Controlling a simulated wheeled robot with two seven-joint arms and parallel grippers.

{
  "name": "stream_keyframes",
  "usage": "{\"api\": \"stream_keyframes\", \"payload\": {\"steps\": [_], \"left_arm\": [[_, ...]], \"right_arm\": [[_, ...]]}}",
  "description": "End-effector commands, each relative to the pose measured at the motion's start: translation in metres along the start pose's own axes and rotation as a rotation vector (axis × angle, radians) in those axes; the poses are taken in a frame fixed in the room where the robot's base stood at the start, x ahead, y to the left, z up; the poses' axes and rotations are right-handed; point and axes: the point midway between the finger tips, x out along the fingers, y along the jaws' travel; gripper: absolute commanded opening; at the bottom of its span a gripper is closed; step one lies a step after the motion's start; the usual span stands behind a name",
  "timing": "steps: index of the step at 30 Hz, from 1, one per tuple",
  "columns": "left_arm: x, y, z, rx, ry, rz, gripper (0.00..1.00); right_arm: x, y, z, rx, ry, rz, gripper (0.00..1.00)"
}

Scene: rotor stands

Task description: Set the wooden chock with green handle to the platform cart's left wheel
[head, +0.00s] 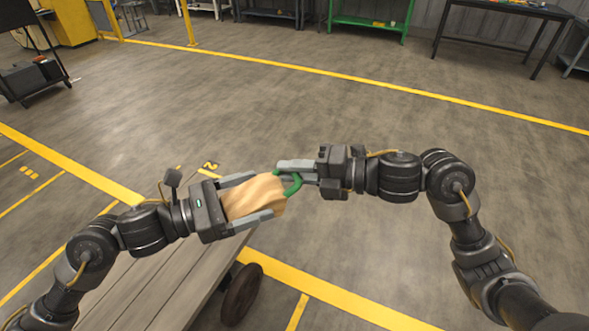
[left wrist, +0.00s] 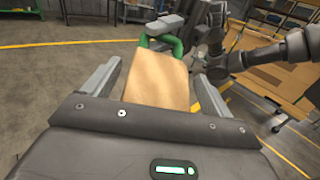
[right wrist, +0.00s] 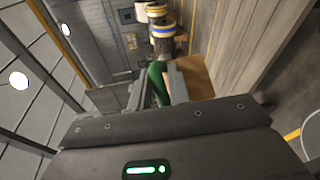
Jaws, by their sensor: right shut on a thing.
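The wooden chock (head: 254,197) is a tan block with a green handle (head: 291,185), held in the air above the platform cart (head: 150,288). My right gripper (head: 296,171) is shut on the green handle. My left gripper (head: 258,198) is open, its fingers on either side of the block; the left wrist view shows gaps between the fingers and the chock (left wrist: 157,82). The handle also shows in the right wrist view (right wrist: 157,82). The cart has a grey plank deck, and one dark wheel (head: 242,294) shows at its right edge, below the grippers.
Yellow lines (head: 350,78) mark the grey floor, which is clear beyond my arms. A dark table (head: 505,10) and a green rack (head: 370,22) stand at the back. A black trolley (head: 30,78) stands at the far left.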

Motion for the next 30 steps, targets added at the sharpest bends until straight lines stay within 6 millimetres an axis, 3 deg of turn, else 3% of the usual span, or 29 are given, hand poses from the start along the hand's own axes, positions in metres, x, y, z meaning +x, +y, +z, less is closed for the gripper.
{"api": "stream_keyframes", "payload": {"steps": [11, 14, 24, 30], "left_arm": [[-0.005, -0.002, -0.002, -0.003, 0.002, -0.004, 0.89], [-0.018, -0.001, -0.003, -0.003, 0.005, -0.002, 0.89], [-0.088, 0.0, -0.003, -0.004, 0.007, 0.0, 0.89], [-0.113, 0.0, -0.002, -0.003, 0.003, 0.001, 0.89]], "right_arm": [[0.001, 0.002, -0.001, 0.0, 0.002, 0.006, 0.0], [0.0, 0.002, 0.0, 0.0, 0.001, 0.005, 0.0], [0.0, 0.001, 0.001, -0.001, -0.002, 0.003, 0.0], [0.0, 0.001, 0.001, -0.001, -0.002, 0.003, 0.0]]}}
